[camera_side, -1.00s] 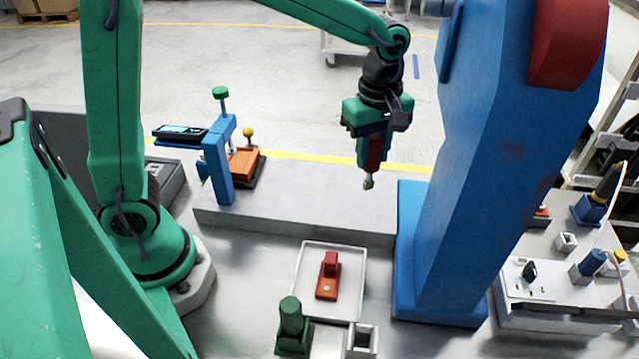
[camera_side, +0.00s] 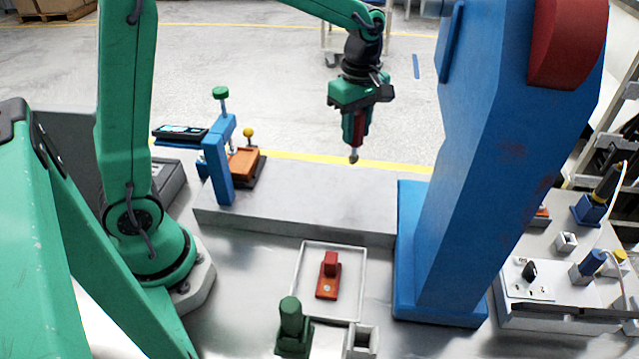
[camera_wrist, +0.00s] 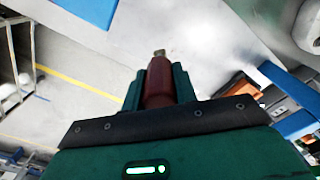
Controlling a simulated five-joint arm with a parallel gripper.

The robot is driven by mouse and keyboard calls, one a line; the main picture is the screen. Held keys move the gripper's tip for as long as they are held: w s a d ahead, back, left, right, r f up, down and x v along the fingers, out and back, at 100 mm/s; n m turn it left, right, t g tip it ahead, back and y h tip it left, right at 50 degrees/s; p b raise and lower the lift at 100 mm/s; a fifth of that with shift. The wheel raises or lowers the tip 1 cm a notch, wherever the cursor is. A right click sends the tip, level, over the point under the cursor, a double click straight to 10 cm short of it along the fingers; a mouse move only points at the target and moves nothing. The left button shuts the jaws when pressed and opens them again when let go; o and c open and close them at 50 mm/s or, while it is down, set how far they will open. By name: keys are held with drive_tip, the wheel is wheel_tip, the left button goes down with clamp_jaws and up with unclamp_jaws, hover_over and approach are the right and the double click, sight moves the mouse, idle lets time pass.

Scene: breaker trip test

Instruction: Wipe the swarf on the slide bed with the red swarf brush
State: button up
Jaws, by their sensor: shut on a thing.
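My gripper (camera_side: 354,128) is shut on the red swarf brush (camera_side: 359,126), which points down with its small brownish tip lowest. In the side view the brush tip shows just above the far edge of the grey slide bed (camera_side: 310,195), apart from its top face as far as I can tell. In the wrist view the red brush (camera_wrist: 159,88) sits between the green jaws of my gripper (camera_wrist: 158,80), with its tip beyond them over grey floor. I cannot make out any swarf on the bed.
A blue clamp frame (camera_side: 217,165) and an orange block (camera_side: 243,162) stand at the bed's left end. A large blue column (camera_side: 490,170) blocks the right. In front lie a white tray (camera_side: 299,285) with a red part (camera_side: 329,275) and a green post (camera_side: 291,320).

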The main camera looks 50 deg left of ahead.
sight(355, 155)
drive_tip(key=shift+f, duration=2.75)
drive_tip(key=shift+s+a+f, duration=0.4)
drive_tip(key=shift+f, duration=0.05)
drive_tip(key=shift+s+a, duration=2.15)
drive_tip(key=shift+s, duration=0.05)
drive_tip(key=shift+w+d, duration=2.65)
drive_tip(key=shift+a+r, duration=0.1)
drive_tip(key=shift+r, duration=3.85)
drive_tip(key=shift+s+f, duration=0.1)
